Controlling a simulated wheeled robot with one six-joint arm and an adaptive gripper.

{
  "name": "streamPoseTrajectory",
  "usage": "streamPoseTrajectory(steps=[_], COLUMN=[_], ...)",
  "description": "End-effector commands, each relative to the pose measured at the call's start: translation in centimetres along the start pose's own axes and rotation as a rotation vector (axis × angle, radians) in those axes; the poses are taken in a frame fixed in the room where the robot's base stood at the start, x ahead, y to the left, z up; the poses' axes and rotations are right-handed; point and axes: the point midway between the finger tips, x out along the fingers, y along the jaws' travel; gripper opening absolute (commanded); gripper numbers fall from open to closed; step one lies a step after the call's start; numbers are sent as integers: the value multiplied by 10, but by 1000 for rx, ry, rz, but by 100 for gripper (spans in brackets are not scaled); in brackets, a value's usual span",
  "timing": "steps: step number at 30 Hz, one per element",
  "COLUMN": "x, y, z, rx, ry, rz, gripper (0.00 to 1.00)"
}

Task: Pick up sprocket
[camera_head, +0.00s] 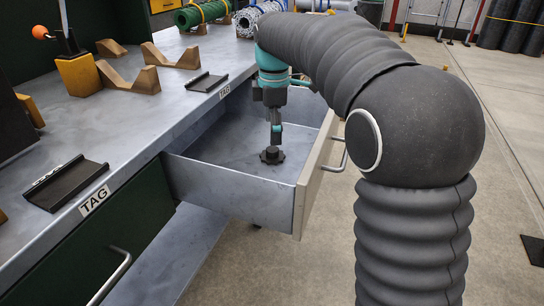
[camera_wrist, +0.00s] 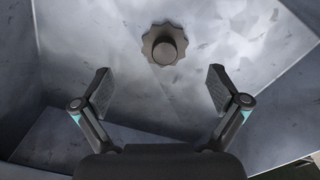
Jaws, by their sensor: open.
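The sprocket (camera_head: 272,155) is a small dark toothed disc with a round hub on top. It lies flat on the floor of the open drawer (camera_head: 230,188). In the wrist view the sprocket (camera_wrist: 165,44) is at the upper middle, beyond the fingertips and apart from them. My gripper (camera_head: 276,138) points down into the drawer, just above the sprocket in the head view. In the wrist view my gripper (camera_wrist: 158,85) is open and empty, its two fingers spread wide with bare drawer floor between them.
Drawer walls surround the gripper, with the front panel (camera_head: 315,175) and its handle on the right. The workbench (camera_head: 150,100) on the left holds wooden cradles (camera_head: 128,77), black trays (camera_head: 66,183) and rolled mesh (camera_head: 200,13). The drawer floor around the sprocket is clear.

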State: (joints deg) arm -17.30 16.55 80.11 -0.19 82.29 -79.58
Motion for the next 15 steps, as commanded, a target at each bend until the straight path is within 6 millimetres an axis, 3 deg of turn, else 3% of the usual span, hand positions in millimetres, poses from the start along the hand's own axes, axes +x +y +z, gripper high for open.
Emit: streamPoseTrajectory(steps=[15], x=[52], y=[-6], z=[-3], rx=[-2], ry=[0], rz=[-1], gripper=[97])
